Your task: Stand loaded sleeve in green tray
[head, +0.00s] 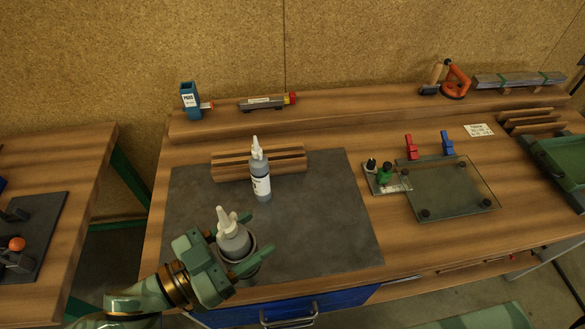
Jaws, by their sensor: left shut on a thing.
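My left gripper (244,246) is shut on a dark round sleeve (247,268) over the front of the grey mat. A grey bottle (234,241) with a white nozzle stands inside the sleeve, roughly upright, its top above the rim. The fingers hide part of the sleeve, and I cannot tell how far its base is from the mat. The green tray (545,153) is at the far right of the bench, cut off by the picture edge.
A second white-nozzled bottle (261,185) stands on the grey mat (330,235) before a grooved wooden block (230,165). A glass plate (450,190) with red and blue clamps (411,147) lies between mat and tray. Wooden slats (530,118) lie behind the tray.

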